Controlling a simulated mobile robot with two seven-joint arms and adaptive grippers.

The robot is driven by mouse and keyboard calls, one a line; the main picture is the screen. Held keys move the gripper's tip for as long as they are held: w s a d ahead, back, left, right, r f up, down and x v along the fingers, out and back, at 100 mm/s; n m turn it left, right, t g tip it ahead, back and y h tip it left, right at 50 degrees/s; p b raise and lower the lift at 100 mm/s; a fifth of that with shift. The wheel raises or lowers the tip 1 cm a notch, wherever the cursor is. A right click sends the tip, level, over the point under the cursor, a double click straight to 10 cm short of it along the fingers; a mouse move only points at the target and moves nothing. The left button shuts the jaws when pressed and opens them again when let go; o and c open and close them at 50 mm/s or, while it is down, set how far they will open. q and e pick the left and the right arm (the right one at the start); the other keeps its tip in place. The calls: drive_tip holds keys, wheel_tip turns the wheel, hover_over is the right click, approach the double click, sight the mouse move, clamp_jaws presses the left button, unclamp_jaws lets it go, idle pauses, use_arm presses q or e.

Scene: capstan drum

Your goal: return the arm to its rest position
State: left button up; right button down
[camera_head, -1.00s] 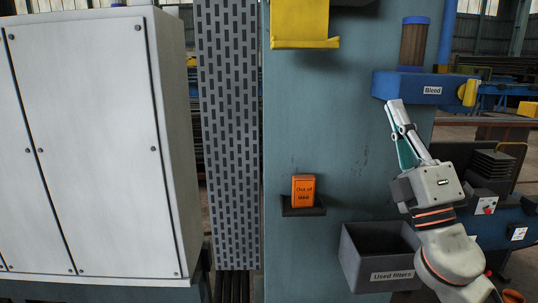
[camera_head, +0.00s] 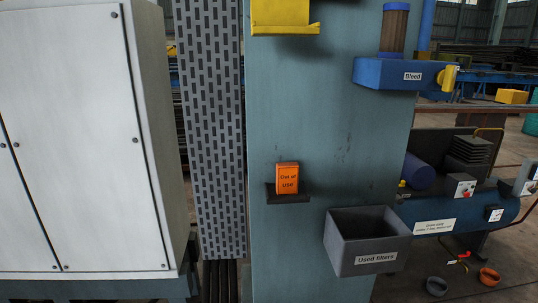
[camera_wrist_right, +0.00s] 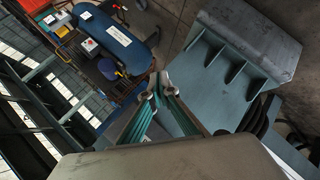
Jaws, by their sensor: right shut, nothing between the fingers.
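My right gripper (camera_wrist_right: 158,92) shows only in the right wrist view, where its two fingers come together at the tips with nothing between them. It points toward open space between the blue compressor unit and a grey-green metal structure. No part of the right arm shows in the head view. My left gripper is in neither view.
The column carries a yellow holder (camera_head: 285,14), a blue Bleed block (camera_head: 400,74), an orange Out of use box (camera_head: 287,178) and a Used filters bin (camera_head: 366,258). A pale cabinet (camera_head: 75,140) stands left. A blue compressor tank (camera_head: 460,212) stands right.

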drive_tip(key=s+f+g, duration=0.2)
drive_tip(key=s+f, duration=0.2)
drive_tip(key=s, duration=0.3)
drive_tip(key=w+a+f+m+t+y, duration=0.1)
drive_tip(key=a+f+y, duration=0.3)
drive_tip(key=a+f, duration=0.3)
drive_tip(key=w+a+f+m+t+y, duration=0.1)
drive_tip(key=a+f+m+t+y, duration=0.1)
drive_tip(key=a+f+y, duration=0.2)
drive_tip(key=a+f, duration=0.3)
drive_tip(key=a, duration=0.2)
drive_tip(key=shift+w+a+t, duration=0.25)
drive_tip(key=shift+w+t, duration=0.05)
drive_tip(key=shift+w, duration=0.05)
drive_tip(key=shift+r, duration=0.1)
idle(0.5)
